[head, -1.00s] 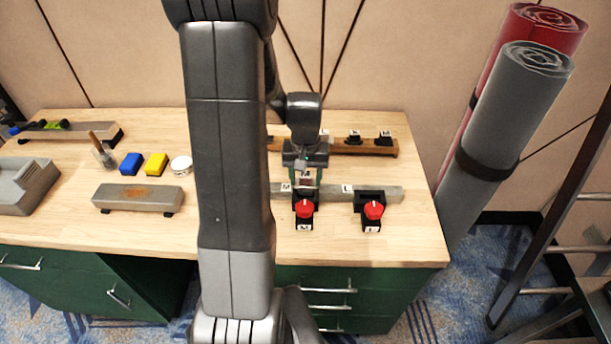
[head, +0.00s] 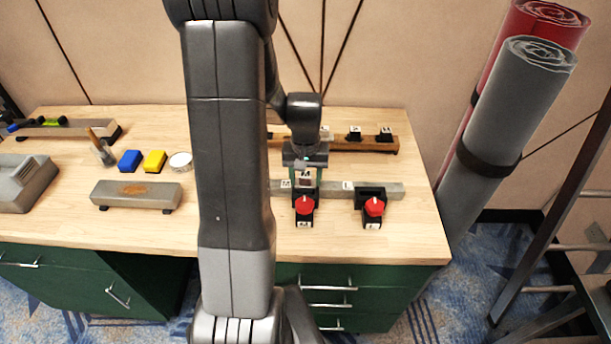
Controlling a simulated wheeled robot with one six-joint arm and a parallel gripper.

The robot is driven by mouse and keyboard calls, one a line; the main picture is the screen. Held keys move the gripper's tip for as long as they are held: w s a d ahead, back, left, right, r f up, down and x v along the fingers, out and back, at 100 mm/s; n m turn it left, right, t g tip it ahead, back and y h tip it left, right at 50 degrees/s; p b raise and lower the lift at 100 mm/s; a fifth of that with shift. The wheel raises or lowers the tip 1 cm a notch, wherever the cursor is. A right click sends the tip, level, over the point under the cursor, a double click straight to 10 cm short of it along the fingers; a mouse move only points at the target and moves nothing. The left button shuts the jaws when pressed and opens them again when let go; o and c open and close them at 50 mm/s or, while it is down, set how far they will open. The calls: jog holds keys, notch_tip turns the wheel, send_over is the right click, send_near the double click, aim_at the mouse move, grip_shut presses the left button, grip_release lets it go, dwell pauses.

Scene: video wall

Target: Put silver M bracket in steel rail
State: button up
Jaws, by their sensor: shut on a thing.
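The steel rail (head: 331,188) is the grey bar across the right part of the bench, with M and L labels on its top. Two clamps with red knobs sit on its front, the left one (head: 304,206) below my gripper and the right one (head: 373,208) by the L label. My gripper (head: 304,178) points down over the rail's M section, shut on a small piece, taken as the silver M bracket (head: 305,183). The bracket is mostly hidden by the fingers. I cannot tell whether it touches the rail or is seated in it.
A brown rail (head: 365,145) with black holders stands behind. My arm covers the middle of the bench. The front right bench strip is clear.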

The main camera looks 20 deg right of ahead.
jog(key=shift+f+b, duration=0.45)
jog(key=shift+f, duration=0.15)
dwell(0.3)
jog(key=shift+f+b, duration=0.5)
jog(key=shift+f, duration=0.15)
jog(key=o, duration=1.7)
jog(key=shift+r, duration=0.1)
jog(key=shift+r+p, duration=2.55)
jog(key=shift+r, duration=0.95)
jog(key=shift+f, duration=0.15)
